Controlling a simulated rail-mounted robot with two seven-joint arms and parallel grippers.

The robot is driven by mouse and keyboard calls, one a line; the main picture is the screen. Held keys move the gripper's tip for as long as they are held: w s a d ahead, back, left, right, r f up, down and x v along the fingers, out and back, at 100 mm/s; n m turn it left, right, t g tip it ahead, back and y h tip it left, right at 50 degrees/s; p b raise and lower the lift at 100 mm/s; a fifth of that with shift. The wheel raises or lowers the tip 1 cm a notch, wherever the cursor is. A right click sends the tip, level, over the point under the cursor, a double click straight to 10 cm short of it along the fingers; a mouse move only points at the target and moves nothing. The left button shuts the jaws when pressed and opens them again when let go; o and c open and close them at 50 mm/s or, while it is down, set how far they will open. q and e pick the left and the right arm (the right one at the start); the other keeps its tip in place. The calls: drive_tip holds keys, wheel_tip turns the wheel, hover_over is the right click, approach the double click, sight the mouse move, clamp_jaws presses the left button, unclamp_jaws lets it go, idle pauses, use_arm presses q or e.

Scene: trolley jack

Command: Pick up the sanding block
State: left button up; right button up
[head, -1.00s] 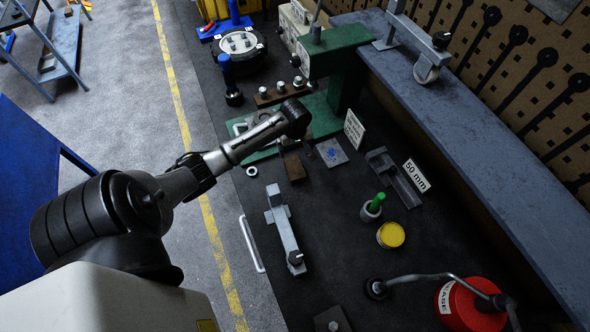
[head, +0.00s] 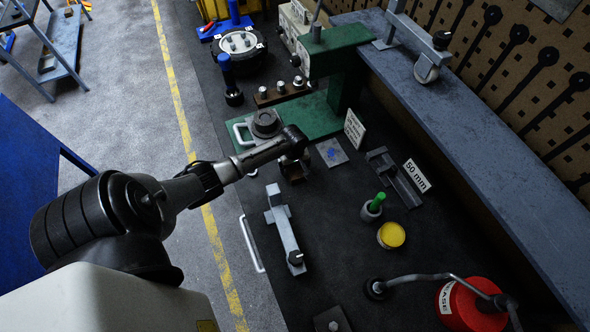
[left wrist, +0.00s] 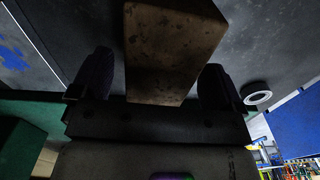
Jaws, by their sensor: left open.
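The sanding block is a worn brown block (left wrist: 172,45), large at the top middle of the left wrist view. My left gripper (head: 293,168) is open, with one dark finger on each side of the block in that view and gaps visible between. I cannot tell whether the fingertips reach down past the block's top. In the head view the gripper hides most of the block on the dark bench mat, just in front of the green press base. My right gripper is not in view.
A green press (head: 335,95) with a round dark piece (head: 265,123) on its base stands behind the gripper. A grey plate with a blue mark (head: 332,152) lies to the right. A washer (head: 252,172) and a grey metal tool (head: 284,225) lie nearer. Mat between is clear.

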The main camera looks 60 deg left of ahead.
use_arm(q)
drive_tip(key=shift+f, duration=0.45)
drive_tip(key=shift+c, duration=0.3)
drive_tip(key=c, duration=1)
drive_tip(key=shift+r, duration=0.1)
drive_tip(key=shift+r, duration=0.5)
wheel_tip(320, 180, up, 3)
drive_tip(key=shift+f, duration=0.15)
drive_tip(key=w+d+r, duration=0.1)
drive_tip(key=d+r, duration=0.1)
drive_tip(key=d, duration=0.1)
drive_tip(key=w+d+r, duration=0.1)
drive_tip(key=d+r, duration=0.1)
drive_tip(key=d, duration=0.2)
drive_tip(key=w+d+r, duration=0.1)
drive_tip(key=d+r, duration=0.2)
drive_tip(key=d, duration=0.1)
drive_tip(key=shift+w+r, duration=0.1)
drive_tip(key=shift+w, duration=0.25)
